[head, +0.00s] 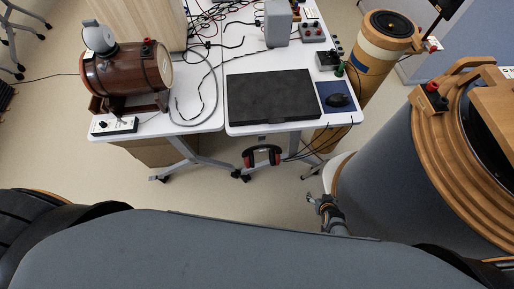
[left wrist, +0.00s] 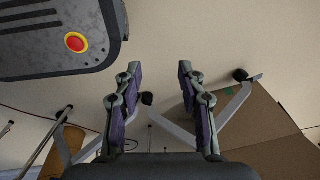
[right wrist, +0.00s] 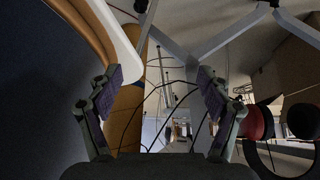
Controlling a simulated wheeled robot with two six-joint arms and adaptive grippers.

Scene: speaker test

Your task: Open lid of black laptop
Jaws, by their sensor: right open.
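The black laptop (head: 273,97) lies closed and flat on the white table (head: 240,62) in the head view, near the table's front edge. My right gripper (head: 321,201) is in front of and below the table, well apart from the laptop. In the right wrist view the right gripper (right wrist: 159,74) is open, with nothing between its fingers. My left gripper (left wrist: 159,70) shows in the left wrist view only, with its fingers apart and empty, above the floor near table legs. The laptop does not show in either wrist view.
A black mouse (head: 338,100) rests on a blue pad right of the laptop. Red-and-black headphones (head: 262,156) hang below the table's front edge. A brown barrel-shaped device (head: 127,70) stands at left. A large grey, wood-topped cylinder (head: 385,160) stands close to my right gripper.

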